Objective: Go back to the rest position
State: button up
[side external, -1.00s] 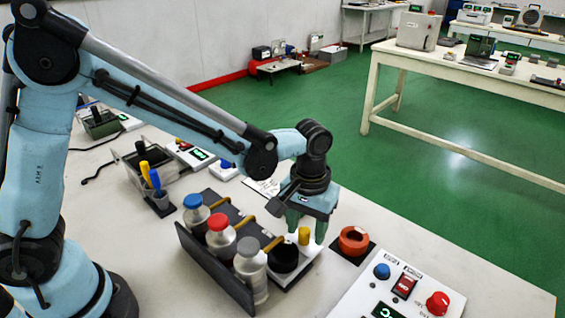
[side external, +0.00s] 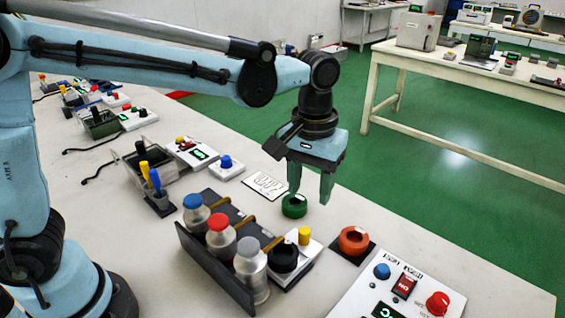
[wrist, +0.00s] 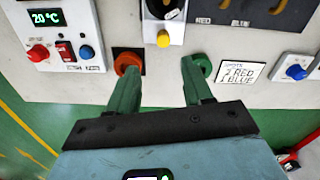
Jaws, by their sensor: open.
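My gripper (side external: 310,194) hangs above the bench with its two green fingers pointing down, apart and empty. In the wrist view my gripper (wrist: 160,72) shows clear space between the fingers. A green ring (side external: 295,211) lies on the bench just below and behind the left fingertip in the side view. An orange ring (side external: 354,247) sits on a dark square pad to the right. In the wrist view the orange ring (wrist: 128,57) and the green ring (wrist: 205,63) appear near the two fingertips.
A dark rack (side external: 212,268) holds bottles with blue, red and grey caps. Beside it is a white dispenser base with a black knob and yellow button (side external: 304,236). A control panel (side external: 350,296) stands at the front right. A written card (side external: 265,186) lies behind the green ring.

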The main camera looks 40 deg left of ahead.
jog(key=shift+a, duration=0.1)
jog(key=s+a+m+t, duration=0.1)
jog(key=s+a+t, duration=0.1)
jog(key=a, duration=0.3)
jog(key=s+a+t, duration=0.2)
jog(key=s+a, duration=0.2)
jog(key=a, duration=0.1)
jog(key=s+a+m+t, duration=0.1)
jog(key=s+a+t, duration=0.2)
jog(key=a, duration=0.2)
jog(key=shift+a+f+m, duration=0.15)
jog(key=shift+m, duration=0.15)
